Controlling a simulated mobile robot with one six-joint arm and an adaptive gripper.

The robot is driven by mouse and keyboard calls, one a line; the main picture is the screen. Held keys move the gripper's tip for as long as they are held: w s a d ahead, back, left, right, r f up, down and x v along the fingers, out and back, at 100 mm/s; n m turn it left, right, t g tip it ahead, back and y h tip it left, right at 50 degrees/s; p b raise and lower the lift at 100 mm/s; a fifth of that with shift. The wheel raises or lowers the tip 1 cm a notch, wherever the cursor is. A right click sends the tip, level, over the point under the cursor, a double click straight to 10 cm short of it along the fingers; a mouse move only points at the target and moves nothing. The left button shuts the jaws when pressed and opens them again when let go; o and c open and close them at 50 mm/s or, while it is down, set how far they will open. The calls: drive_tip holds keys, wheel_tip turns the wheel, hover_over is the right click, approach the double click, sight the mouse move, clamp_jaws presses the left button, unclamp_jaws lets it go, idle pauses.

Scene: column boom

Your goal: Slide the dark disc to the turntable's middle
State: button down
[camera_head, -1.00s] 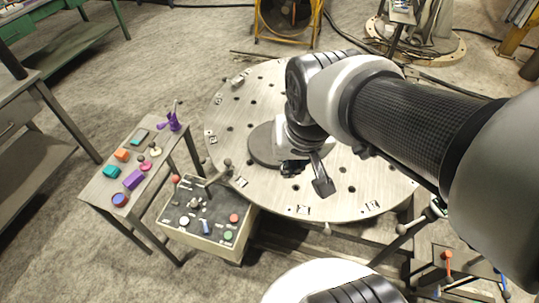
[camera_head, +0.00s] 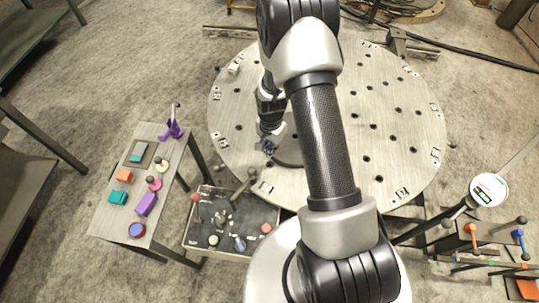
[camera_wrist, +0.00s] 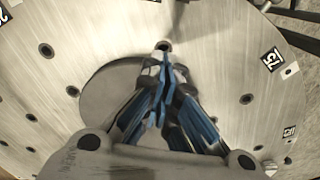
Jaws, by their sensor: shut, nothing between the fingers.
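The turntable (camera_head: 405,150) is a large round pale metal plate with dark holes and numbered tags around its rim. The dark disc (camera_head: 288,153) lies flat on it, mostly hidden behind my arm in the head view. The wrist view shows the grey disc (camera_wrist: 105,98) beneath and beside my fingers. My gripper (camera_head: 268,147) is shut and empty, low at the disc's left edge in the head view. In the wrist view my gripper's blue-and-dark fingers (camera_wrist: 165,62) meet near the disc's edge. I cannot tell whether they touch it.
A control box (camera_head: 232,222) with knobs and levers stands at the turntable's front left. A small table (camera_head: 128,188) with colored blocks and a purple holder (camera_head: 172,130) is further left. A bench with colored-handled tools (camera_head: 485,245) stands at right. The turntable's right side is clear.

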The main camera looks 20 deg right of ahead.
wheel_tip(320, 180, down, 10)
drive_tip(key=b, duration=0.2)
idle(0.4)
